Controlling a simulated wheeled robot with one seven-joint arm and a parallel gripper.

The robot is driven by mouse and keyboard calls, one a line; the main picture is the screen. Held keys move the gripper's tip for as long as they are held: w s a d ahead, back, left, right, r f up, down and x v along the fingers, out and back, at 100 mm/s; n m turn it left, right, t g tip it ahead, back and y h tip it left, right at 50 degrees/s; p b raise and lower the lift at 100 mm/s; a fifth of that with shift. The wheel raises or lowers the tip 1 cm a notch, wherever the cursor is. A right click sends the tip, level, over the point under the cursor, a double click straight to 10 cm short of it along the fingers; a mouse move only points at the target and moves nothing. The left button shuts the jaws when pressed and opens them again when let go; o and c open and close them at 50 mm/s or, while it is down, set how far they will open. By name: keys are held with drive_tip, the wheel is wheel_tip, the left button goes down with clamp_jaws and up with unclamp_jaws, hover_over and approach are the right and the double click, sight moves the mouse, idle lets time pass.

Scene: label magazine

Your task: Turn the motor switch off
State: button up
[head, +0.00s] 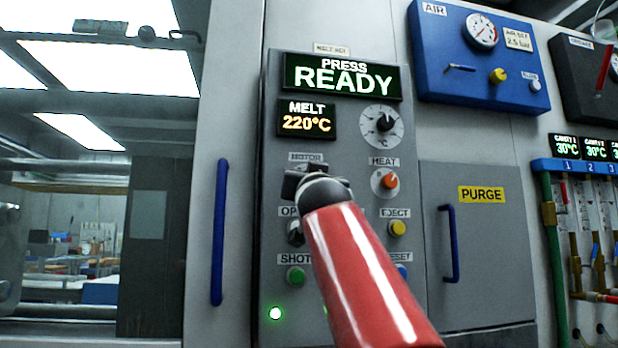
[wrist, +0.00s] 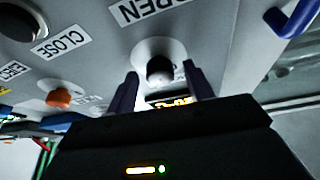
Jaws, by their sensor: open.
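The motor switch is the dark round knob (wrist: 160,70) on a pale round plate in the wrist view. Its turned position cannot be made out. In the head view the MOTOR label (head: 308,158) shows, but my gripper and wrist hide the switch beneath it. My gripper (head: 300,184) is at the panel just under that label. In the wrist view its two dark fingers (wrist: 162,86) are open, one on each side of the knob. Whether they touch it is not clear.
The grey control panel (head: 268,190) carries the READY display (head: 343,77), a dial (head: 381,126), the orange HEAT knob (head: 389,181), a yellow EJECT button (head: 397,228) and a green SHOT button (head: 295,276). Blue handles stand left (head: 219,232) and right (head: 449,243).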

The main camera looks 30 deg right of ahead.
drive_tip(key=shift+c, duration=0.3)
drive_tip(key=c, duration=0.9)
drive_tip(key=shift+f+n+y+b, duration=0.1)
drive_tip(key=shift+n+y+b, duration=0.2)
drive_tip(key=shift+n, duration=0.3)
drive_tip(key=shift+s+d+r+n+g+y+p, duration=0.15)
drive_tip(key=shift+n+y, duration=1.3)
drive_tip(key=shift+n, duration=1.6)
drive_tip(key=shift+w+d+r+n+g+y+p, duration=0.15)
drive_tip(key=shift+n+y, duration=1.35)
drive_tip(key=shift+n, duration=1.5)
drive_tip(key=shift+s+n+y+p, duration=0.1)
drive_tip(key=shift+n+y+p, duration=0.15)
drive_tip(key=shift+n+y, duration=2)
drive_tip(key=shift+n+h, duration=0.8)
drive_tip(key=shift+n, duration=0.1)
